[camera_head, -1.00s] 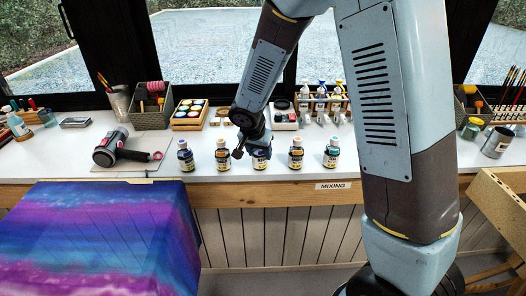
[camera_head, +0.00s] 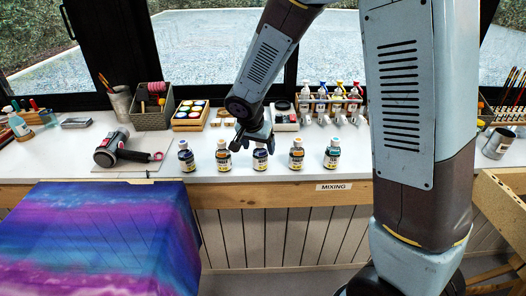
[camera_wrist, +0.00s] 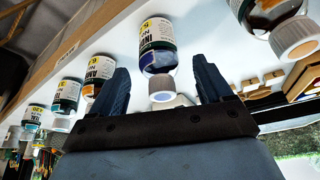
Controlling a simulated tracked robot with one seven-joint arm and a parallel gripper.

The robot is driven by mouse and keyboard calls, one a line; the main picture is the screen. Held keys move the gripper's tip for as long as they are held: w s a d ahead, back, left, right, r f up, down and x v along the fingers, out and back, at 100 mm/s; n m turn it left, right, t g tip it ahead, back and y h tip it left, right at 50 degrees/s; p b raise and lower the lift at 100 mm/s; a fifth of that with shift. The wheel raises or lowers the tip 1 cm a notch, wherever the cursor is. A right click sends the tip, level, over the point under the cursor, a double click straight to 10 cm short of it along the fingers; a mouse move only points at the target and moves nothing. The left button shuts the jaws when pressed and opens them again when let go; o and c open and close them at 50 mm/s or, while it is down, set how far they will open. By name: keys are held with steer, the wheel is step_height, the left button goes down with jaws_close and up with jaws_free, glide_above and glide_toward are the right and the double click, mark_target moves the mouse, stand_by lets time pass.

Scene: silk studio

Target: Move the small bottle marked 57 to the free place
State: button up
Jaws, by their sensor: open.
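Several small dark bottles with pale caps and yellow-and-white labels stand in a row along the front of the bench. My gripper (camera_head: 250,138) is over the middle bottle (camera_head: 260,158) of the row and partly hides it. In the wrist view my gripper (camera_wrist: 161,76) is open, with a finger on either side of that bottle (camera_wrist: 157,40), whose cap points towards the palm. I cannot tell whether the fingers touch it. The bottle numbers are too small or cut off to read, so I cannot tell which is 57. No free place can be made out clearly.
Neighbouring bottles stand close on both sides, at left (camera_head: 223,156) and right (camera_head: 296,154). Behind are a rack of colour-capped bottles (camera_head: 325,103) and a paint-pot tray (camera_head: 190,115). A dark handheld tool (camera_head: 115,150) lies left. A MIXING label (camera_head: 333,187) is on the bench edge.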

steer(key=v, duration=0.8)
steer(key=s+d+r+n+y, duration=0.1)
steer(key=s+d+r+n, duration=0.1)
steer(key=s+d+r, duration=0.5)
steer(key=s+d+r+n+t, duration=0.1)
steer(key=s+d+r, duration=0.6)
steer(key=s+d, duration=0.7)
steer(key=shift+s+d+r+n+y, duration=0.25)
steer(key=shift+r+n+y, duration=0.15)
steer(key=shift+n, duration=0.5)
